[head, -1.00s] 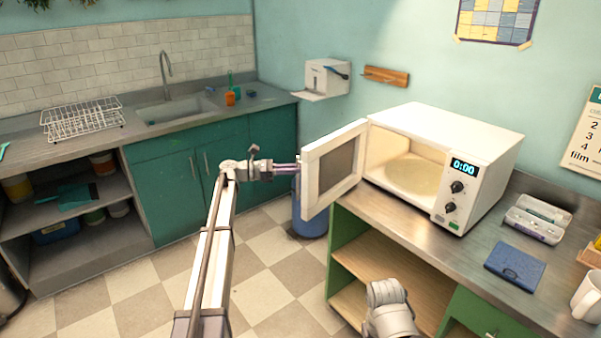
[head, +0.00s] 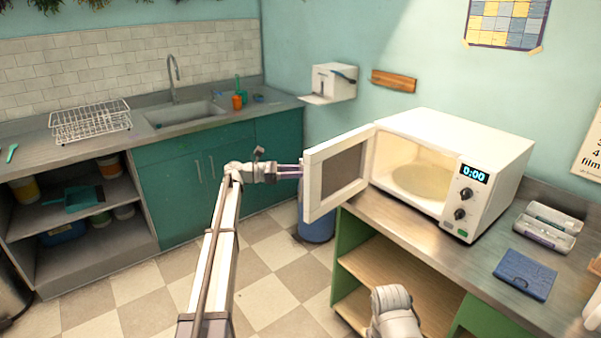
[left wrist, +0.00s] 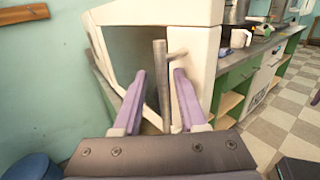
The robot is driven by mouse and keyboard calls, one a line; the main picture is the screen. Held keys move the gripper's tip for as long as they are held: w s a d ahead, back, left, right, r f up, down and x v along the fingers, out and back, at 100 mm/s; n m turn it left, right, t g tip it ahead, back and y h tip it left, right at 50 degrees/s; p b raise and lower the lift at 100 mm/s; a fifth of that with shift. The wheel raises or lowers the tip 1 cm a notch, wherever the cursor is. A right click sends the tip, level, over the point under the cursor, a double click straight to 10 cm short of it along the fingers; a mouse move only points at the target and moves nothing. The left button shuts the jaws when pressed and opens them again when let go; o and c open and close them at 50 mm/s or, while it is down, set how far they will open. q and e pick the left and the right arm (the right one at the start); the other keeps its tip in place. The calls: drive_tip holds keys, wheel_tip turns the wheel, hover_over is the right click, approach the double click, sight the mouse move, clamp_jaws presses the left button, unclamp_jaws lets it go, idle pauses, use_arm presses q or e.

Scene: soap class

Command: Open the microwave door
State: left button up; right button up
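The white microwave (head: 493,155) stands on the counter at the right in the head view. Its door (head: 340,173) is swung wide open to the left, and the lit cavity with the round plate (head: 420,181) shows. My left gripper (head: 300,171) is at the door's free edge. In the left wrist view my left gripper's purple fingers (left wrist: 159,72) are apart, with the upright handle bar (left wrist: 160,90) between them and gaps on both sides. The door's outer face is hidden in the head view. My right gripper is out of view; only part of my right arm shows at the bottom.
A blue bin (head: 316,222) stands on the floor behind the door. A blue case (head: 525,274) and an open container (head: 545,228) lie on the counter right of the microwave. The sink counter (head: 140,133) runs along the back left. The tiled floor between is clear.

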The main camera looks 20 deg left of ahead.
use_arm(q)
drive_tip(key=shift+a, duration=0.15)
drive_tip(key=v, duration=0.7)
drive_tip(key=shift+s+a, duration=0.15)
drive_tip(key=shift+a, duration=0.1)
drive_tip(key=shift+a, duration=0.1)
